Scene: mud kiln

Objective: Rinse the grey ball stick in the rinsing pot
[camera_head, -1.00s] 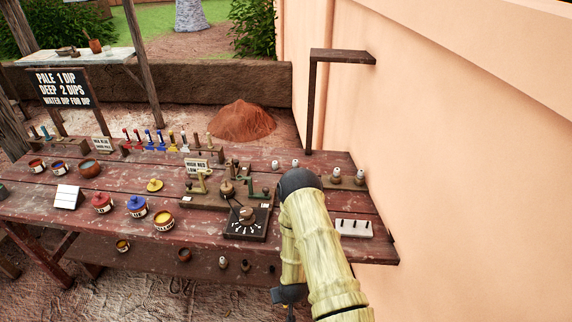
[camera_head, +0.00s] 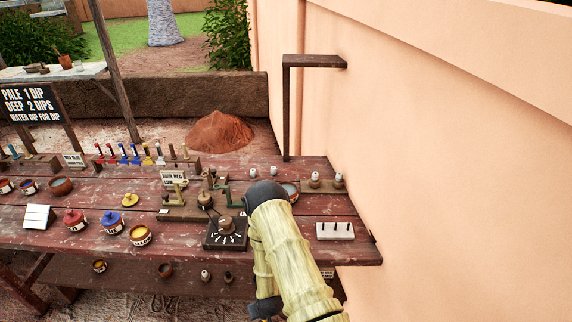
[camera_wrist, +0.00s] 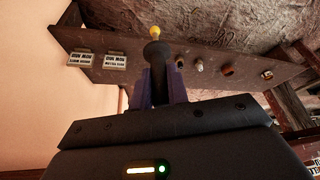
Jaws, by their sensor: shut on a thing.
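In the wrist view my gripper (camera_wrist: 157,88) is shut on a stick (camera_wrist: 154,50), with a dark grey round part at the fingertips and a yellow ball at its tip. The stick points away from the gripper toward a low shelf. In the head view the jaws and stick are hidden; only my arm shows in front of the table. I cannot tell which vessel is the rinsing pot. A brown bowl (camera_head: 61,186) with greyish contents stands at the table's left. Another bowl (camera_head: 291,188) is partly hidden behind my arm.
The lower shelf (camera_wrist: 145,72) carries two labels (camera_wrist: 115,61) and several small pots, including a brown one (camera_head: 166,270). The tabletop holds paint pots, stick racks, a dial box (camera_head: 226,232) and a pale peg block (camera_head: 335,231). A wall (camera_head: 440,180) stands at right.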

